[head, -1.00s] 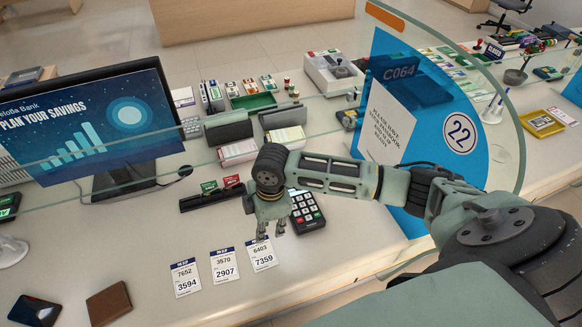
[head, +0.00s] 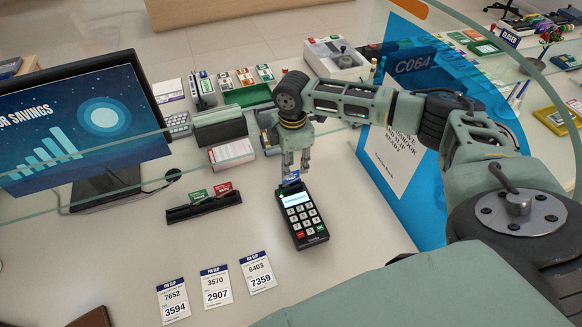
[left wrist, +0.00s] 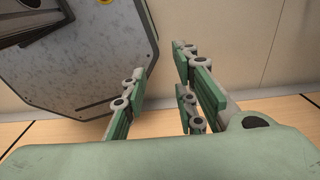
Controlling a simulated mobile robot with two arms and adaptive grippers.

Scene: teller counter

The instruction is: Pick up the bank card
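A blue bank card (head: 291,180) shows at the top end of the black card terminal (head: 313,232), in the head view. The terminal lies on the counter with its screen lit. My right gripper (head: 295,170) points down over that top end, with its fingertips right at the card. Its two fingers are apart, with a gap between them; whether they touch the card is not clear. In the left wrist view my left gripper (left wrist: 157,72) is open and empty, away from the counter.
A glass screen crosses above the counter. Behind the terminal stand a dark card box (head: 220,127) and a stack of slips (head: 232,154). A black holder (head: 204,206) with green and red cards is left. Several PIN slips (head: 216,286) lie in front. A monitor (head: 85,125) stands left.

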